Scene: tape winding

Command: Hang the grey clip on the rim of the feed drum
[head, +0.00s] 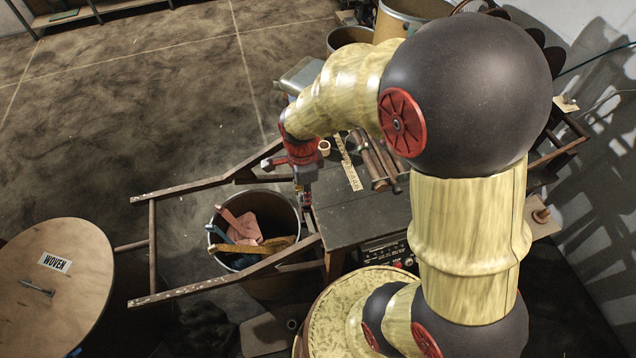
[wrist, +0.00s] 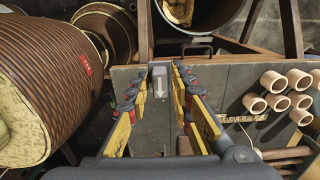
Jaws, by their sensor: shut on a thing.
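In the wrist view, my gripper (wrist: 159,80) is shut on a small grey clip (wrist: 159,84) with a white arrow on its face. The clip sits between the fingertips, in front of a dark grey surface. In the head view, my gripper (head: 304,196) points down beside the right rim of a metal drum (head: 291,208) with pink, blue and ochre strips inside; I take this as the feed drum. The clip is too small to make out there. A round metal opening (wrist: 238,14) shows at the top of the wrist view; I cannot tell whether it is the same drum.
A dark table (head: 345,222) stands right of the drum, with wooden rails (head: 205,280) around it. A round wooden top marked WOVEN (head: 50,300) is at left. The wrist view shows a large ribbed roll (wrist: 55,75) at left and several pale tubes (wrist: 275,82) at right.

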